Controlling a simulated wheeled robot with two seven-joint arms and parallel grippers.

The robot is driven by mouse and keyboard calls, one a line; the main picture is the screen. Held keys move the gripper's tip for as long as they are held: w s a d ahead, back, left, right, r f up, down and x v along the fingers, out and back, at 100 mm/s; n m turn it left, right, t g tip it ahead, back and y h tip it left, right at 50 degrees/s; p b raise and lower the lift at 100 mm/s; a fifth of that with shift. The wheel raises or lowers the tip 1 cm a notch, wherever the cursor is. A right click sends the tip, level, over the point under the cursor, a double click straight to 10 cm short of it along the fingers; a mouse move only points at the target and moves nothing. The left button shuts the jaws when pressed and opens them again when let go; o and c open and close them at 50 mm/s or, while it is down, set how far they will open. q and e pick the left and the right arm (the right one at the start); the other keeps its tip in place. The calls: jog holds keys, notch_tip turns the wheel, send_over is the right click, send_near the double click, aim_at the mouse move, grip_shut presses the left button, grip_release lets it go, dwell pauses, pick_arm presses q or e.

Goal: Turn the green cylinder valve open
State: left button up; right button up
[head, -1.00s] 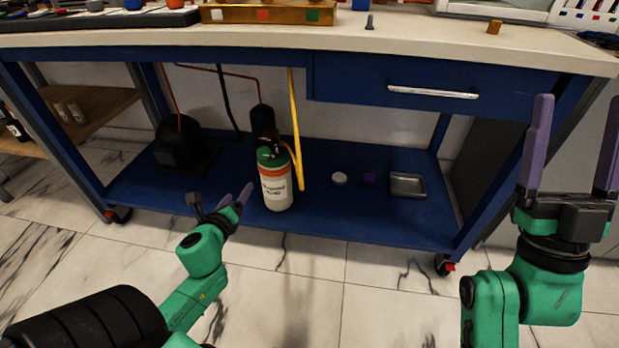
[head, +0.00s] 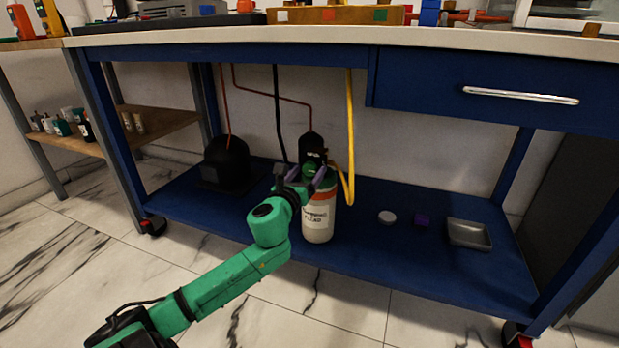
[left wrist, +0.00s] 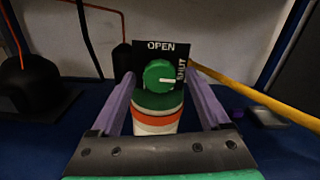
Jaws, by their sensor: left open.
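The gas cylinder (head: 319,222) is white with an orange band and a green top, and stands upright on the blue lower shelf. In the left wrist view the round green valve knob (left wrist: 158,75) sits above the cylinder body (left wrist: 157,128). Its white mark points right, towards the SHUT side of the black label plate (left wrist: 178,49); OPEN is at the top. My left gripper (head: 306,178) is open at the cylinder's top. In the left wrist view its purple fingers (left wrist: 160,78) stand on either side of the knob, with no clear contact. My right gripper is out of view.
A yellow hose (head: 350,130) hangs just right of the cylinder. A black dome-shaped object (head: 227,160) stands left on the shelf (head: 390,245). A white disc (head: 387,217), purple block (head: 422,220) and metal tray (head: 468,234) lie right. The blue bench drawer (head: 480,85) is above.

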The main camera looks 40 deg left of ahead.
pick_arm(q)
jog(key=shift+w+a, duration=0.25)
jog(key=shift+w, duration=0.35)
grip_shut()
